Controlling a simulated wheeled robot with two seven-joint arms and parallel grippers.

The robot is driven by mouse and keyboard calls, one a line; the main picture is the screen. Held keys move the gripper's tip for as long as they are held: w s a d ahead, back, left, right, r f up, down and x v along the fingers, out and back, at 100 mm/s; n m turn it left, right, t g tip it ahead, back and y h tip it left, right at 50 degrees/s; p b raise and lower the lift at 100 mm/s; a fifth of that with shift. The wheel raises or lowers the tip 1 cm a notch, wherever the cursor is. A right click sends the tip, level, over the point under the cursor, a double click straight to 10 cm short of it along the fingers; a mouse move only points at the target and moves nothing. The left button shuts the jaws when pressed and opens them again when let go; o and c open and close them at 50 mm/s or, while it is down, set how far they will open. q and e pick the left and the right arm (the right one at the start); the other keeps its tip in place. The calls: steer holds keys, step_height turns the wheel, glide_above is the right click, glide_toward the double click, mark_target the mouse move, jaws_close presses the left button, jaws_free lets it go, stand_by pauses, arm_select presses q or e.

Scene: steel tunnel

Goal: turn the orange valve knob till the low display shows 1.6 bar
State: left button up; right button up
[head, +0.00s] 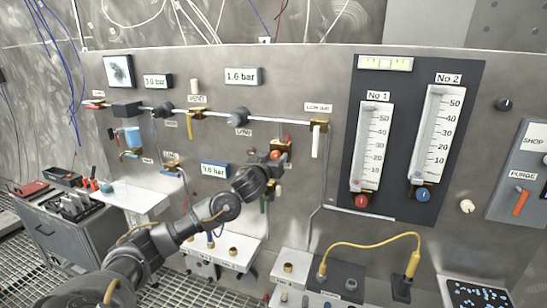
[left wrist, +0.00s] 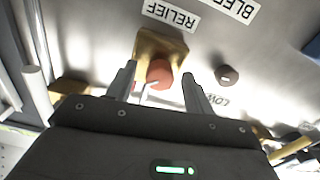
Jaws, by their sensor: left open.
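The orange valve knob (head: 275,155) sits on a brass body on the steel panel, partly hidden by my gripper. In the left wrist view the orange knob (left wrist: 159,73) shows below the RELIEF label, with a white pointer on it. My left gripper (left wrist: 158,78) is open, with one finger to each side of the knob; contact is not clear. In the head view my left gripper (head: 270,167) is at the knob. A blue display (head: 214,170) left of it seems to read 0.6 bar, its first digit unclear. My right gripper is not in view.
Other displays read about 1.0 bar (head: 157,81) and 1.6 bar (head: 242,76). A dark small knob (left wrist: 227,75) is beside the orange one. A white-handled valve (head: 317,138) stands to the right. Two gauges (head: 414,140) and a yellow cable (head: 370,245) are farther right.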

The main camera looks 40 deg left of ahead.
arm_select(q)
steer(key=shift+c, duration=0.2)
steer(key=c, duration=0.9)
steer(key=shift+n+p, duration=0.5)
steer(key=o, duration=0.9)
steer(key=shift+o, duration=0.2)
